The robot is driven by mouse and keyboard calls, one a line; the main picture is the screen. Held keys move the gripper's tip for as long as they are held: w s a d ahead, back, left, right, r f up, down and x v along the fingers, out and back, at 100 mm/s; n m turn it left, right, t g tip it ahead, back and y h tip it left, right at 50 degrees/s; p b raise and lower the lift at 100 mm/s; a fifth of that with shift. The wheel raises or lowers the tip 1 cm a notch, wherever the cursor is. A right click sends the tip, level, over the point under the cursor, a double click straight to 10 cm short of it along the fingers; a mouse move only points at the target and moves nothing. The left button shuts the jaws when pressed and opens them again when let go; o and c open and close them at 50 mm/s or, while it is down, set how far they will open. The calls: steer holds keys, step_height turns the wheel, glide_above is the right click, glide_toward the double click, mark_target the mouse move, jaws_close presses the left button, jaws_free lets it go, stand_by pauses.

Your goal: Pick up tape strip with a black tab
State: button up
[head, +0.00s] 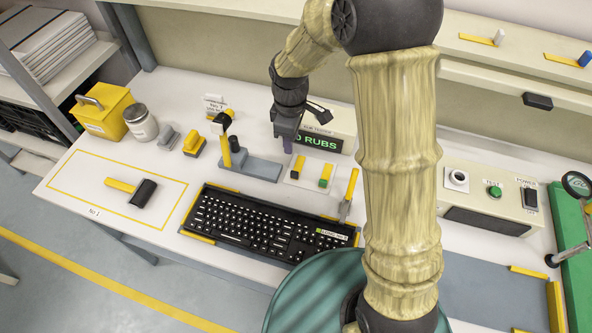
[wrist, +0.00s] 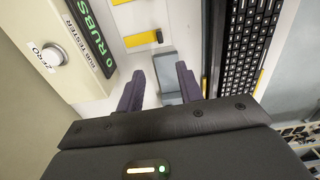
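In the wrist view a short yellow tape strip with a black tab (wrist: 142,39) lies on a pale surface, ahead of my fingertips. In the head view this seems to be the small strip (head: 295,174) on the white plate below and just right of my gripper (head: 287,142). In the wrist view my gripper (wrist: 159,82) is open. Its two dark fingers stand apart, with no object held between them; a grey block shows through the gap, lower down. The fingers are above the bench, and the strip is apart from them.
The rub tester (head: 321,140) stands close behind my gripper, and the keyboard (head: 265,222) lies in front. A second strip with a green tab (head: 325,175) is to the right. A blue-grey stand (head: 250,168) is at the left. Strips with white and blue tabs lie on the shelf.

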steer(key=p, duration=0.1)
glide_above(293, 172)
steer(key=f, duration=0.9)
steer(key=shift+w+a+f, duration=0.1)
steer(key=shift+w+a, duration=0.05)
steer(key=shift+w, duration=0.05)
steer(key=shift+s+f+p, duration=0.1)
steer(key=shift+f+p, duration=0.25)
steer(key=shift+f, duration=0.15)
steer(key=shift+d+f+p, duration=0.2)
steer(key=shift+f+p, duration=0.35)
steer(key=shift+f, duration=1.5)
jaws_close()
